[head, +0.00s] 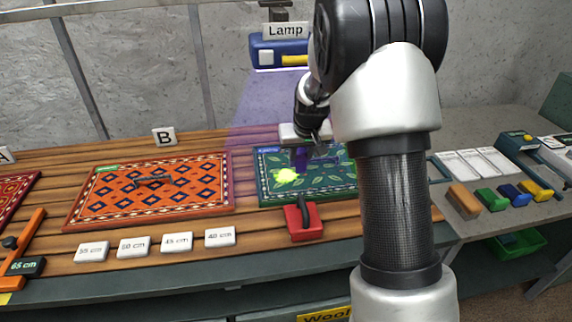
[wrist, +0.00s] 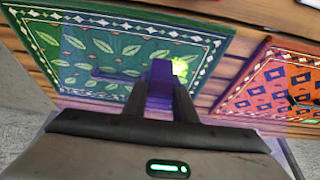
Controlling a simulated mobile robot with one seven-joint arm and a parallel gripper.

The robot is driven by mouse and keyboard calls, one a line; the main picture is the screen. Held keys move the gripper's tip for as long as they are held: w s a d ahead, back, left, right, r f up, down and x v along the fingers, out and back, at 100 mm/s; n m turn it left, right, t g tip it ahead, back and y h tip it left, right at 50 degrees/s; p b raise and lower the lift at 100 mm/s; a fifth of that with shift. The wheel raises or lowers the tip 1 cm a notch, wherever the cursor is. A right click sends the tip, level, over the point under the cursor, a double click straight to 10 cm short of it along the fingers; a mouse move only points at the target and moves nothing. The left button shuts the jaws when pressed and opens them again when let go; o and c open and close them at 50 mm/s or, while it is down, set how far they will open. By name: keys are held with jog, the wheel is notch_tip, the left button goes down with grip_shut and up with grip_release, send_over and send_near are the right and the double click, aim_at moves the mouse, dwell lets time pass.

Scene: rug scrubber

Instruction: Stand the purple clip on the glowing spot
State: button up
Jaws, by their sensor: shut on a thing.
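The purple clip (head: 301,158) is held in my gripper (head: 312,150) over the green leaf-patterned rug (head: 330,185). In the wrist view the clip (wrist: 160,85) stands between the two dark fingers of my gripper (wrist: 160,100), which is shut on it. The glowing yellow-green spot (head: 286,175) lies on the left part of that rug, slightly left of and below the clip in the head view. In the wrist view the spot (wrist: 180,67) shows just beside the clip's end. I cannot tell whether the clip touches the rug.
A red tool with a black handle (head: 304,222) stands at the rug's front edge. An orange rug (head: 150,195) lies to the left, behind several white size blocks (head: 176,242). A blue lamp (head: 280,52) hangs above. Several coloured brushes (head: 490,199) sit on the right-hand counter.

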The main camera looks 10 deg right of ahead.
jog(key=w+a, duration=0.1)
jog(key=w, duration=0.1)
jog(key=w+a+f, duration=0.1)
jog(key=w, duration=0.1)
jog(key=w+a+f, duration=0.1)
jog(key=w, duration=0.1)
jog(key=shift+w, duration=0.15)
jog(key=shift+d+f, duration=0.1)
jog(key=shift+f, duration=2.4)
jog(key=shift+f, duration=0.25)
jog(key=o, duration=1)
jog(key=shift+r, duration=0.1)
